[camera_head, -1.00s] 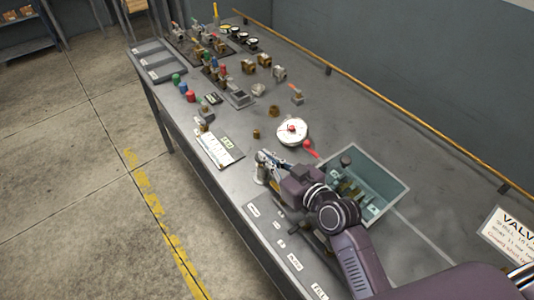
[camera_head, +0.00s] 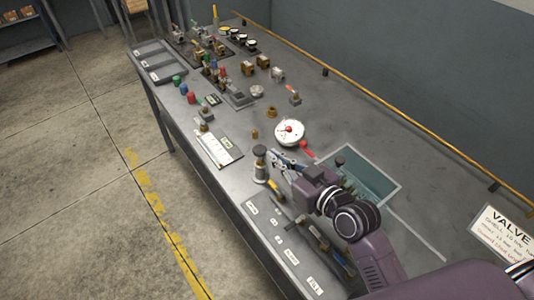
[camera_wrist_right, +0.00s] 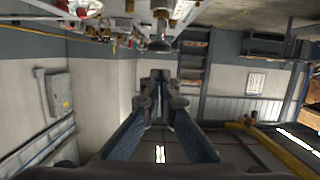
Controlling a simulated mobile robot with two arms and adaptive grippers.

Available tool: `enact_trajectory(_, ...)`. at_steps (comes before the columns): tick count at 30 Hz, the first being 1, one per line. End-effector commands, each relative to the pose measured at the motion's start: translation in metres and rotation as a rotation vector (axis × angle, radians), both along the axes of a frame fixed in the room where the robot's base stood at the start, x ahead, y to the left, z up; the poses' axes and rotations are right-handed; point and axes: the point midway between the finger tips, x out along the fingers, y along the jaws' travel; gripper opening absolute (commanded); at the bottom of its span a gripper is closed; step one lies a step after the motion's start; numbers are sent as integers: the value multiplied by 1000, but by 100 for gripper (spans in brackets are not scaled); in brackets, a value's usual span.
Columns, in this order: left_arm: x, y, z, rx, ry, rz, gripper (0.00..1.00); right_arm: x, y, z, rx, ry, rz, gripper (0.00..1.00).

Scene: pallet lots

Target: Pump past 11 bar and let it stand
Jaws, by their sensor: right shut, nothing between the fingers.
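The hand pump (camera_head: 260,166), a short light cylinder with a dark round top, stands upright near the front edge of the bench. My right gripper (camera_head: 277,158) is shut and empty just right of the pump, apart from it. A round white gauge (camera_head: 289,131) with a red centre lies behind the gripper, a red lever (camera_head: 312,150) at its side; its reading is too small to tell. In the right wrist view the fingers (camera_wrist_right: 159,88) meet ahead, and a dark round knob (camera_wrist_right: 160,45) shows above them. My left gripper is not in view.
A sunken teal bin (camera_head: 372,178) lies behind my right arm. A white printed sheet (camera_head: 218,147) and several labels lie along the front edge. Valves and small fittings crowd the far end. A valve sign (camera_head: 503,235) stands at right. The bench's back right is clear.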

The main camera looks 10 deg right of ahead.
Motion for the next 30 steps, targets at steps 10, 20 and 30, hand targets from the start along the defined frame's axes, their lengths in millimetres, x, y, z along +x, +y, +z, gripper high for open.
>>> enact_trajectory(10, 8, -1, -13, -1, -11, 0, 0, -41, -17, 11, -1, -4, 1, 0)
enact_trajectory(20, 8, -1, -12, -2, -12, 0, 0, -43, -18, 13, 2, -4, 0, 0)
enact_trajectory(30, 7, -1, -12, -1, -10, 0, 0, -43, -17, 13, 2, -4, 0, 0)
